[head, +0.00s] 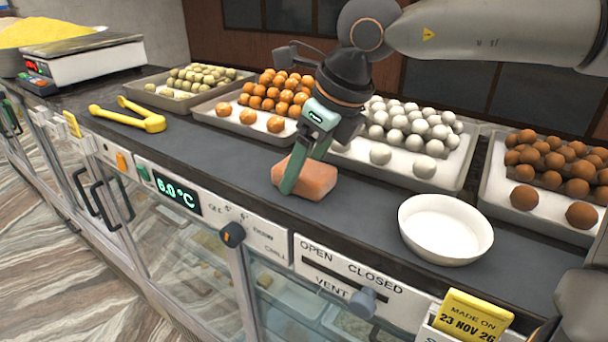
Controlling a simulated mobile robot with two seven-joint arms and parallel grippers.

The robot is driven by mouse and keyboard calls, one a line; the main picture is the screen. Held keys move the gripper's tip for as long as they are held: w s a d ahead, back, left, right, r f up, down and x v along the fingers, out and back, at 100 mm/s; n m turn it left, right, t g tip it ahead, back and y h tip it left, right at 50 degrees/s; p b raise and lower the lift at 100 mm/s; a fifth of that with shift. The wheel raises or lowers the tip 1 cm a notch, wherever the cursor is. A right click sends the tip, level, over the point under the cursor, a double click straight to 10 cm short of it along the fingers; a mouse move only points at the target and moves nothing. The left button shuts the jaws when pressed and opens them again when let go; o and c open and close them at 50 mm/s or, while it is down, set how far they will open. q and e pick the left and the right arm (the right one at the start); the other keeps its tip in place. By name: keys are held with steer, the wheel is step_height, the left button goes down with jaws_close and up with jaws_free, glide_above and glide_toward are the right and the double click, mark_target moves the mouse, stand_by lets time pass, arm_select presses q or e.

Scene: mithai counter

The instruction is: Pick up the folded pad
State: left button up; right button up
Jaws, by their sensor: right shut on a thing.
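The folded pad (317,181) is a salmon-pink block near the front edge of the dark counter, in the middle of the head view. My right gripper (303,175) comes down from above and is shut on the pad, with one green finger across its near-left side. The other finger is mostly hidden behind the pad. The pad looks to be at the counter surface; I cannot tell whether it is lifted. My left gripper is not in view.
A white bowl (444,232) stands right of the pad. Trays of white sweets (345,151), orange sweets (211,112) and brown sweets (497,203) line the back. Yellow tongs (127,119) and a scale (83,66) are at left. The counter between tongs and pad is clear.

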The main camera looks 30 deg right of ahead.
mark_target(305, 167)
steer(key=shift+c, duration=0.5)
step_height(305, 167, up, 10)
steer(key=o, duration=0.8)
steer(key=c, duration=0.6)
